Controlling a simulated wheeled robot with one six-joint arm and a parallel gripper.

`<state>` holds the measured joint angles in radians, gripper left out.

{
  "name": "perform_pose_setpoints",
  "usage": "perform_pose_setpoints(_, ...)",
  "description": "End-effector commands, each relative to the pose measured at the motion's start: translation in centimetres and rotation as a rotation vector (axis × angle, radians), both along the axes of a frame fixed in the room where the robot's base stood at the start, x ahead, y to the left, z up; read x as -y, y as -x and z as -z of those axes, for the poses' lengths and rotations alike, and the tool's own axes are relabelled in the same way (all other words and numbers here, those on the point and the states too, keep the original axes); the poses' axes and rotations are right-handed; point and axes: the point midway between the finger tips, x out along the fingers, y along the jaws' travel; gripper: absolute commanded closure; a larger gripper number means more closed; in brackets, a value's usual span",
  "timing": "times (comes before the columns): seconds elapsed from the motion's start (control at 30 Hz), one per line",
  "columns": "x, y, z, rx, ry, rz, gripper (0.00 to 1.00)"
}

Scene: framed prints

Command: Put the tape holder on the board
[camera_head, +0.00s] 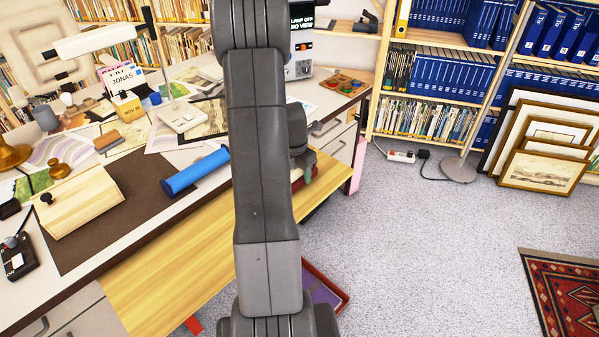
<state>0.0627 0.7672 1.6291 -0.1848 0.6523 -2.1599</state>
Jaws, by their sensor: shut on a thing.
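My gripper (304,174) shows only in part to the right of my arm's upright link, which hides the rest. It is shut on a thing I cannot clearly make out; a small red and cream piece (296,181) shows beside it. I cannot tell whether this is the tape holder. A long light-wood board (165,280) sticks out along the desk's front, below the desktop. My arm covers its middle, and its far end shows just below my gripper.
The desk (60,290) holds a blue roll (195,172), a wooden block with a knob (82,208), a white lamp (95,42) and papers. A red-rimmed tray (325,285) lies on the floor. Shelves (385,135) and framed prints (545,150) stand behind.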

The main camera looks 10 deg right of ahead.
Motion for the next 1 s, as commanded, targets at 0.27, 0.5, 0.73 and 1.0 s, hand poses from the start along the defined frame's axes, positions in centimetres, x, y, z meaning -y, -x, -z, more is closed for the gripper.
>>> perform_pose_setpoints(0.27,0.0,0.0,0.3,-0.001,-0.001,0.000,0.39)
perform_pose_setpoints(0.5,0.0,0.0,0.3,-0.001,-0.001,0.000,0.33)
perform_pose_setpoints(0.73,-0.1,0.0,-1.1,0.001,0.000,0.000,0.33)
perform_pose_setpoints(1.0,-0.8,0.5,-6.7,0.004,0.001,-0.001,0.33)
